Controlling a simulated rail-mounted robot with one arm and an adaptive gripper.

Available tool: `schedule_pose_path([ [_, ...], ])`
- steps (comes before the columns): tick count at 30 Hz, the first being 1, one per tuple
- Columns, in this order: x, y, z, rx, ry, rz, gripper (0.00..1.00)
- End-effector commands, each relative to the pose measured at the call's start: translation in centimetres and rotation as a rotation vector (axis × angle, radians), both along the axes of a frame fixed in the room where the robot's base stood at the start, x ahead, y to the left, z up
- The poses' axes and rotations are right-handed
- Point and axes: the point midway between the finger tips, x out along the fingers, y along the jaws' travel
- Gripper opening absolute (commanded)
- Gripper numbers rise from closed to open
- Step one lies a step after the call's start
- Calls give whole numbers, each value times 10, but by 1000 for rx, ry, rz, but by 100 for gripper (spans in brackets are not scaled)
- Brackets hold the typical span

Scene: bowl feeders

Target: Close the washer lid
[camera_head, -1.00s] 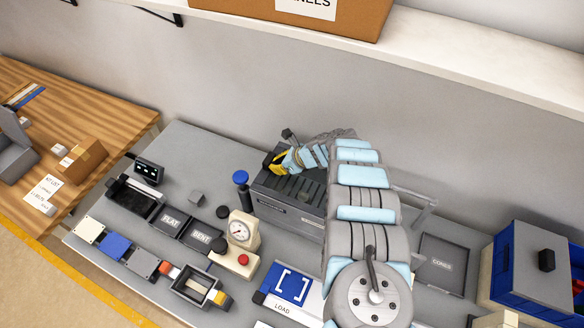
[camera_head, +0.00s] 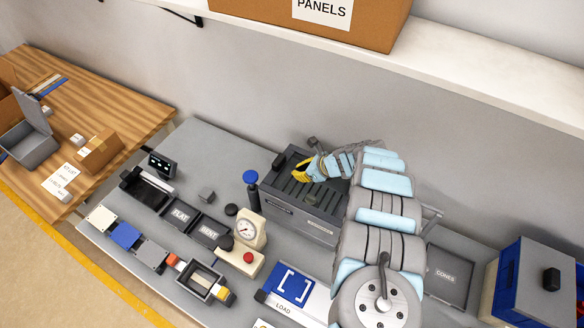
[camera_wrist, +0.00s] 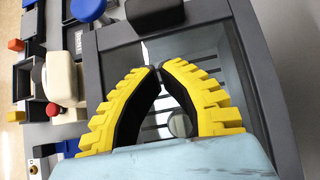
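The washer (camera_head: 290,218) is a dark grey box in the middle of the bench, with a slatted top inside a raised frame. My gripper (camera_head: 298,175), with yellow ribbed fingers, is over its left part. In the wrist view, the fingertips (camera_wrist: 159,67) meet with nothing seen between them. The washer's frame (camera_wrist: 262,85) surrounds slats and a pale disc below them. A black rounded part (camera_wrist: 155,14) lies just beyond the tips. I cannot tell whether the fingers touch the washer. My arm hides its right side, and the lid's position is unclear.
A blue-topped post (camera_head: 250,178) and a dial gauge (camera_head: 247,230) stand left of the washer. A blue LOAD plate (camera_head: 292,284) lies in front. A CORES tray (camera_head: 447,276) is to the right. A shelf (camera_head: 460,80) runs above, behind the bench.

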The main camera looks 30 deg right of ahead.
Motion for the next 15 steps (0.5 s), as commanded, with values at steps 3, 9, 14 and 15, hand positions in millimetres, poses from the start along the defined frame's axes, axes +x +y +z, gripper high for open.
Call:
schedule_pose_path([
  [3, -5, -3, 8, 2, 0, 1, 0],
  [9, -16, -10, 19, 1, 1, 0, 0],
  [14, -23, -15, 32, 1, -3, 1, 0],
  [15, -27, -18, 34, 1, -2, 1, 0],
])
